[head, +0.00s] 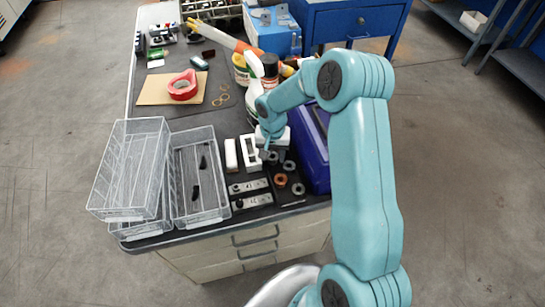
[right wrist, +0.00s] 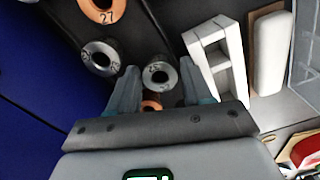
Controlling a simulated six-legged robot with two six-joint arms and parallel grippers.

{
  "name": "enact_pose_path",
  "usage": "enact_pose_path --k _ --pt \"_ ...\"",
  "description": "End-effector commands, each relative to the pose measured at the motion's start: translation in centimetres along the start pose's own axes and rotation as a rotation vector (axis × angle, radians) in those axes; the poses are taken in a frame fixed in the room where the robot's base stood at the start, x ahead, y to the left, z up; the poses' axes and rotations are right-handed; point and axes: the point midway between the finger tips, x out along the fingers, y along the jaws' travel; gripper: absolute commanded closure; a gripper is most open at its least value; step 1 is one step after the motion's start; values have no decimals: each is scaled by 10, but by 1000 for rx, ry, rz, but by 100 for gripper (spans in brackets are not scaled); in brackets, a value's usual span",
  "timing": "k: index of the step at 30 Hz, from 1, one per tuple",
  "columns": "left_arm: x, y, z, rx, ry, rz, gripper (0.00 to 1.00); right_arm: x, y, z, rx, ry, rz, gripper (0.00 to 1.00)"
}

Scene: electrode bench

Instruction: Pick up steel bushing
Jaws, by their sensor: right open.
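A steel bushing (right wrist: 158,75), a grey ring with small markings, sits between the two open fingers of my right gripper (right wrist: 158,85) in the right wrist view. I cannot tell whether the fingers touch it. In the head view the right gripper (head: 267,148) is low over the bench beside a steel bushing (head: 272,157), partly covering it. A second steel bushing (right wrist: 100,58) lies left of the fingers and also shows in the head view (head: 289,166). Another grey ring (head: 298,188) lies nearer the front. My left gripper is not in view.
An orange ring marked 27 (right wrist: 102,10) and another orange ring (right wrist: 152,105), mostly hidden by the jaw, lie close by. A white frame block (right wrist: 215,60) and a white bar (right wrist: 268,50) stand beside them. A blue bin (head: 312,150) borders the right; wire baskets (head: 135,165) stand left.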

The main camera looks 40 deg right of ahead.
Motion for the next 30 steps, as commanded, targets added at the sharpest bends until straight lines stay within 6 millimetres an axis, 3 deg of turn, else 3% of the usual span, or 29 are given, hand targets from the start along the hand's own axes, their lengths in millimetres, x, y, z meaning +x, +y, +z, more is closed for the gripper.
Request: enact_pose_path --k 2,6,15,20,26,30 --pt "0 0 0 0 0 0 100 0 0 0 0 0 0 50" --pt "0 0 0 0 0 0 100 0 0 0 0 0 0 94" --pt "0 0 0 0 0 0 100 -2 0 0 0 0 0 94" --pt "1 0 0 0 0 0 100 -13 0 0 0 3 0 94" --pt "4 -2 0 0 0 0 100 -54 -1 -1 1 6 -2 94" --pt "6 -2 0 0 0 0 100 -98 -1 -1 0 8 -4 94"
